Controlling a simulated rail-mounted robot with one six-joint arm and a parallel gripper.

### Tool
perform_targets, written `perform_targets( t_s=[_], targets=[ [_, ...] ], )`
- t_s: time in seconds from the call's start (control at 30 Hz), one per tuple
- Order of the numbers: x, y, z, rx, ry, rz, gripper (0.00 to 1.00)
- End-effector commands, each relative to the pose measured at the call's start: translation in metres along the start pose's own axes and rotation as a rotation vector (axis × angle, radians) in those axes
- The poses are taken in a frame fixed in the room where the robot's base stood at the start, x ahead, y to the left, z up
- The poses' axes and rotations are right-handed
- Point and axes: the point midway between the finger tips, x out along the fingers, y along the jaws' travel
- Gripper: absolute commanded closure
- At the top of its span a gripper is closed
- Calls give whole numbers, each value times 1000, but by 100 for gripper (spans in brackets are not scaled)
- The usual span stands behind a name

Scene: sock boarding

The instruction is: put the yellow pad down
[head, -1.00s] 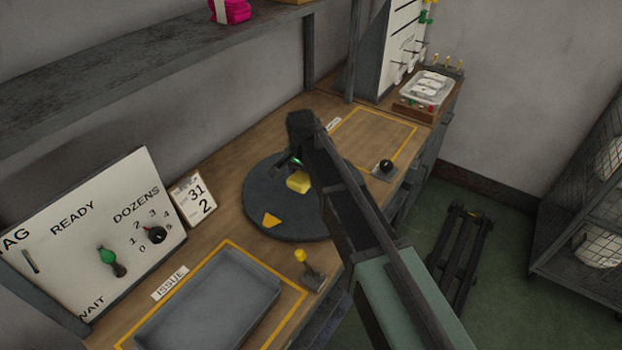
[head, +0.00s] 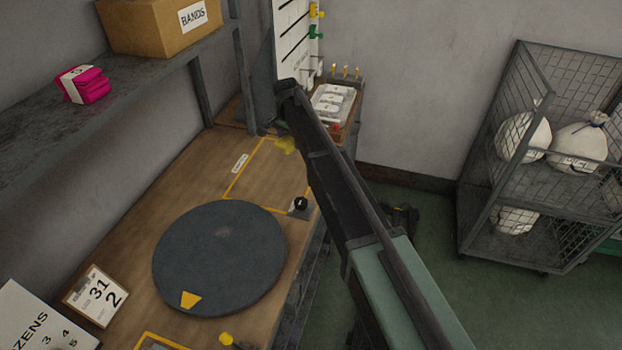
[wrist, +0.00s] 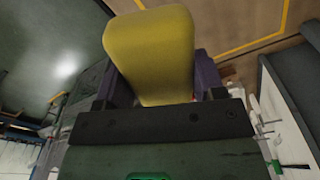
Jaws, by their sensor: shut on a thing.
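The yellow pad (wrist: 150,55) is held in my gripper (wrist: 155,95), which fills the middle of the wrist view. In the head view a bit of the yellow pad (head: 284,145) shows beside the end of my arm, over the yellow-outlined area (head: 248,178) at the far end of the bench. My arm hides most of the gripper there. I cannot tell from these views how high the pad is above the bench.
A round dark turntable (head: 220,262) with a yellow triangle mark lies nearer on the bench. A black knob (head: 300,203) stands at the outline's near right corner. A clear box (head: 332,104) and a white pegged board (head: 300,40) stand beyond. A wire cage (head: 540,160) is at right.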

Motion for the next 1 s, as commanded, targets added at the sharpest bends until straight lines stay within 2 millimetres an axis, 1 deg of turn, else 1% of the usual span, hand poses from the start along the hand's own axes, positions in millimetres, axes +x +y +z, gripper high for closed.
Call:
perform_targets(
  t_s=[0.1, 0.17, 0.27, 0.37, 0.4, 0.5, 0.6, 0.63, 0.7, 0.73, 0.87, 0.9, 0.97, 1.0],
  targets=[
    [2, -1, 0, 11, 0, 0, 56],
    [7, 0, 1, 11, 0, 0, 56],
    [28, 0, 2, 11, 0, 0, 56],
    [62, 0, 4, 11, 0, 0, 56],
    [77, 0, 5, 11, 0, 0, 56],
    [111, 0, 8, 11, 0, 0, 56],
    [143, 0, 10, 11, 0, 0, 56],
    [151, 0, 10, 11, 0, 0, 56],
    [161, 0, 11, 11, 0, 0, 56],
    [163, 0, 11, 11, 0, 0, 56],
    [160, 0, 11, 11, 0, 0, 56],
    [162, 0, 11, 11, 0, 0, 56],
    [174, 0, 12, 11, 0, 0, 56],
    [183, 0, 12, 11, 0, 0, 56]
  ],
)
